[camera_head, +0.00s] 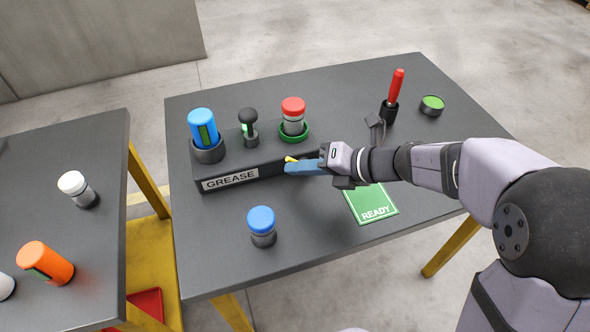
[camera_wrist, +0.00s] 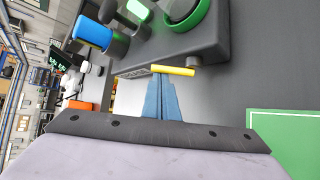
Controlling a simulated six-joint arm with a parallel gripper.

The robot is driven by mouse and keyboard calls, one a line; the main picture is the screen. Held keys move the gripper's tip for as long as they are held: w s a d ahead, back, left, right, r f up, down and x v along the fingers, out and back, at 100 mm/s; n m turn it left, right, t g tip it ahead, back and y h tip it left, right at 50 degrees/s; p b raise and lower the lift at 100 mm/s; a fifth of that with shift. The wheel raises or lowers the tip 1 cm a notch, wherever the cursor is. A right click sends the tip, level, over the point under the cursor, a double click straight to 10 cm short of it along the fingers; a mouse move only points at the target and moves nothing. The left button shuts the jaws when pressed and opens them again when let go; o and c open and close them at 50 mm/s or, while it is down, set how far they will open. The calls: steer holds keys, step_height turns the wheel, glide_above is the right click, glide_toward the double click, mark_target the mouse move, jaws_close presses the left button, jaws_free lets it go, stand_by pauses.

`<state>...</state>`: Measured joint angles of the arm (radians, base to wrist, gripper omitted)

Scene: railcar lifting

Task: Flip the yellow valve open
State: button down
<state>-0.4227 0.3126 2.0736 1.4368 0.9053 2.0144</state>
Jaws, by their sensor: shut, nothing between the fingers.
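The yellow valve (camera_wrist: 173,71) is a short bar on the front face of the dark grease block (camera_wrist: 200,45). In the wrist view it lies across the picture just beyond my fingertips. In the head view only a small bit of the yellow valve (camera_head: 291,159) shows above my blue fingers. My gripper (camera_head: 288,168) is shut and empty, with its fingertips at the block's front face, right of the GREASE label (camera_head: 231,179). The shut fingers (camera_wrist: 160,84) also show in the wrist view, close to the valve. I cannot tell whether they touch it.
On the block stand a blue canister (camera_head: 203,127), a black knob (camera_head: 249,121) and a red-capped jar (camera_head: 293,113) in a green ring. A blue-capped jar (camera_head: 262,223) stands in front. A green READY mat (camera_head: 371,204) lies right. A red-handled tool (camera_head: 394,88) stands behind.

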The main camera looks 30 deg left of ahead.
steer(key=m+y+p, duration=0.1)
steer(key=w+d+g+y+p, duration=0.1)
steer(key=y, duration=0.1)
steer(key=shift+w+r+m+g, duration=0.1)
steer(key=shift+r+m+g, duration=0.2)
steer(key=shift+r+m, duration=0.1)
steer(key=s+p+v, duration=0.1)
steer(key=p+v, duration=0.6)
steer(key=v, duration=0.3)
steer(key=shift+w+r, duration=0.2)
steer(key=shift+w, duration=0.25)
